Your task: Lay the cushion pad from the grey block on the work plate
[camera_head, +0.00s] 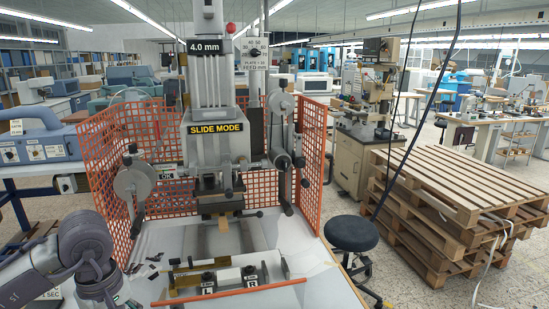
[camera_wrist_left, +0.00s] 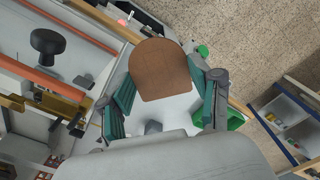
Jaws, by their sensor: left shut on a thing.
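In the left wrist view, a flat brown pad (camera_wrist_left: 164,72) with one rounded end, which looks like the cushion pad, lies between the teal-lined fingers of my left gripper (camera_wrist_left: 165,95). The gripper is shut on it by its sides. A small dark grey piece (camera_wrist_left: 153,127) shows below the pad; I cannot tell if it is the grey block. In the head view my left arm (camera_head: 76,257) comes in at the lower left; its fingers are out of frame. The stamping press (camera_head: 215,140) stands at the centre. I cannot make out the work plate with certainty. My right gripper is not in view.
An orange mesh guard (camera_head: 110,165) surrounds the press at its back and sides. An orange bar (camera_head: 230,292) and a fixture with L and R blocks (camera_head: 250,275) lie in front of it. A black stool (camera_head: 351,233) and stacked pallets (camera_head: 450,200) stand at the right.

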